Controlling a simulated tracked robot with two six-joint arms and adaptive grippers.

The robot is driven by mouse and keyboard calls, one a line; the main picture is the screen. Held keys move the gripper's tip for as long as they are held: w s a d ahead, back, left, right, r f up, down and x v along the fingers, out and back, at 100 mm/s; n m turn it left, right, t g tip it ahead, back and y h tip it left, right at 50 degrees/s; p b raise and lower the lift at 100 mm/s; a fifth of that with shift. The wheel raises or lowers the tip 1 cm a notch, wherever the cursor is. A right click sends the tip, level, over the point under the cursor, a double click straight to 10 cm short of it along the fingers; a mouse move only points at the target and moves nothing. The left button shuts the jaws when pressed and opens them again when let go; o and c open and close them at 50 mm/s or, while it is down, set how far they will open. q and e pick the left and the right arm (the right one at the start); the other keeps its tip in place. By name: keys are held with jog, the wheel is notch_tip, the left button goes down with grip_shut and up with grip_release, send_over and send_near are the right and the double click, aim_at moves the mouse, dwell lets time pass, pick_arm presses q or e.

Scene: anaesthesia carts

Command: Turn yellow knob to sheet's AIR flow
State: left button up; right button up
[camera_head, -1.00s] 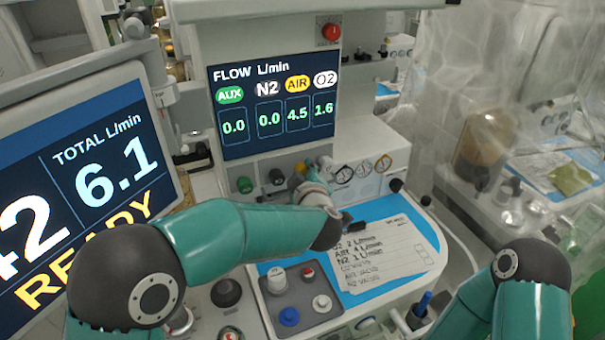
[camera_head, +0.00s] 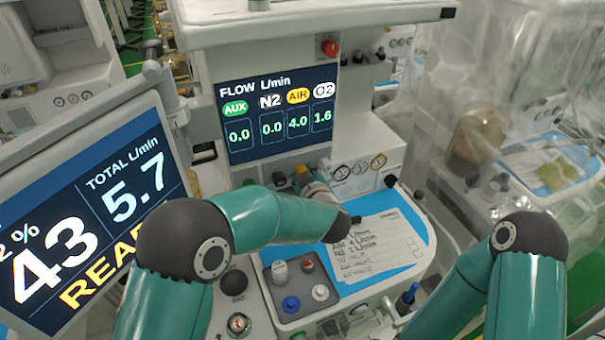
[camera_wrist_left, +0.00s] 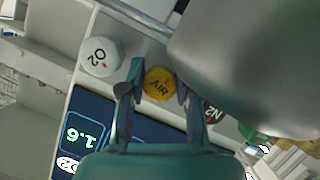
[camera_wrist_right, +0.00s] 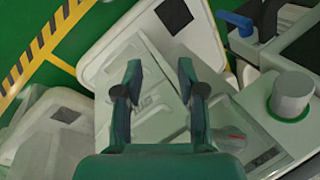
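The yellow AIR knob (camera_wrist_left: 160,83) sits between the fingers of my left gripper (camera_wrist_left: 160,80), which appears closed on its sides. In the head view a bit of the yellow knob (camera_head: 302,172) shows past my left wrist, which hides much of the gripper. The flow display (camera_head: 282,113) reads AIR 4.0, O2 1.6, N2 0.0, AUX 0.0. The paper sheet (camera_head: 375,250) lies on a blue pad; its AIR line appears to read 4 L/min, and my forearm is close to its left edge. My right gripper (camera_wrist_right: 160,75) is open and empty.
The white O2 knob (camera_wrist_left: 100,57) and dark N2 knob (camera_wrist_left: 211,110) flank the AIR knob closely. The left monitor (camera_head: 85,215) shows total 5.7 L/min. A grey block with small knobs (camera_head: 300,290) stands below my left arm. Gauges (camera_head: 360,168) are right of the knobs.

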pick_arm(q)
jog(key=o, duration=0.5)
jog(key=shift+f, duration=0.15)
jog(key=shift+c, duration=0.2)
jog(key=shift+s, duration=0.15)
jog(key=shift+v, duration=3.9)
jog(key=shift+a, duration=0.1)
